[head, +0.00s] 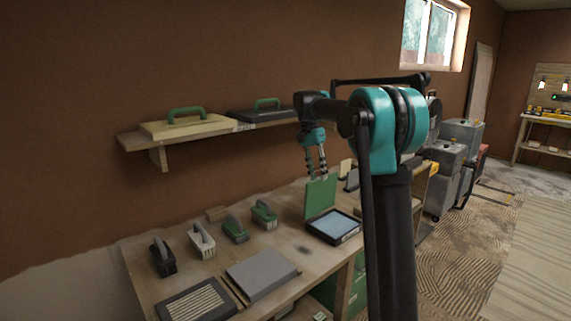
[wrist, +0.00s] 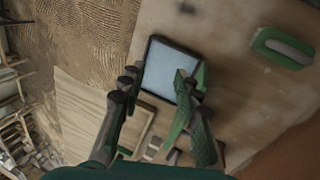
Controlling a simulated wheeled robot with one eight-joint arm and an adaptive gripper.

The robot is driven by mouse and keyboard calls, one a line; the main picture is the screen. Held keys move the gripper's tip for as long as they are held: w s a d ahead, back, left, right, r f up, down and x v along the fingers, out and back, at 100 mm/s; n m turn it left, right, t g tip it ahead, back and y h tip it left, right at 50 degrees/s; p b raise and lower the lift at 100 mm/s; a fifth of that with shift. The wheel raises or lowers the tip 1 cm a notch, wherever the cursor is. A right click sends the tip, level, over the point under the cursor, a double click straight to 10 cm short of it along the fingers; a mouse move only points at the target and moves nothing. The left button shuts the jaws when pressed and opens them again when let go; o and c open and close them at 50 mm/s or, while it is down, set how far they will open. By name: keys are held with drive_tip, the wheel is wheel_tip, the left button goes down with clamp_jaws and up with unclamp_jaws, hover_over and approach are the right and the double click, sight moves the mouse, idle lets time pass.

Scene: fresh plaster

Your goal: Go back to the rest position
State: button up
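My gripper (head: 317,174) hangs from my raised arm above the workbench, fingers pointing down. In the wrist view my gripper (wrist: 164,86) shows its two fingers apart, with no object clearly held between them. Below it is a dark-framed case (head: 334,227) with a pale blue-grey inside; it also shows in the wrist view (wrist: 168,66). A green panel (head: 320,197) stands upright at the case's back edge, just under the fingertips. In the wrist view the green panel (wrist: 184,96) appears near the right finger; whether they touch I cannot tell.
A wall shelf (head: 190,137) with handled boards is behind, left of my arm. Grey bins (head: 450,160) stand at the right; floor there is open.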

drive_tip(key=s+d+f+n+t+y, duration=0.1)
drive_tip(key=s+d+f+n+t, duration=0.2)
drive_tip(key=s+f, duration=0.9)
drive_tip(key=s+d+f+n+t+y, duration=0.1)
drive_tip(key=s+d+f+n+t, duration=0.2)
drive_tip(key=s+f, duration=1)
drive_tip(key=s+d+n, duration=0.1)
drive_tip(key=s+n, duration=0.1)
drive_tip(key=s, duration=0.6)
drive_tip(key=shift+s+d+n, duration=0.15)
drive_tip(key=shift+d+n, duration=0.15)
drive_tip(key=shift+d, duration=0.1)
